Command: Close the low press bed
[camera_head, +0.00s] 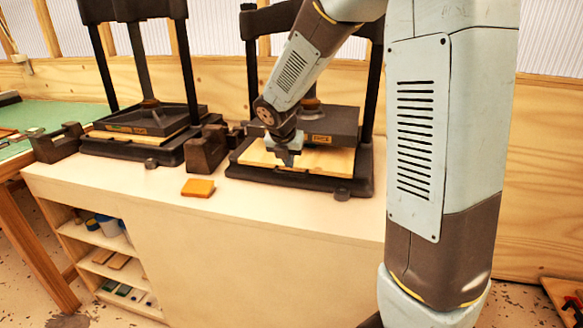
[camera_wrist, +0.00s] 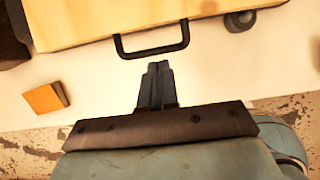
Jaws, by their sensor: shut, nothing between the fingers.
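The right press (camera_head: 318,135) has a pale wooden bed board (camera_head: 325,161) that sticks out at its front, under the dark platen. The board also fills the top of the wrist view (camera_wrist: 90,22), with a black bar handle (camera_wrist: 152,54) on its front edge. My gripper (camera_head: 287,160) is at the board's front in the head view. In the wrist view my gripper (camera_wrist: 159,68) is shut and empty, its tips just short of the handle's bar. I cannot tell whether they touch it. My wrist hides part of the board in the head view.
A second press (camera_head: 145,127) stands to the left, its board mostly under its platen. Dark blocks (camera_head: 207,150) stand between the presses. An orange block (camera_head: 198,187) lies near the cabinet top's front edge; it also shows in the wrist view (camera_wrist: 46,98). The cabinet top's front right is clear.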

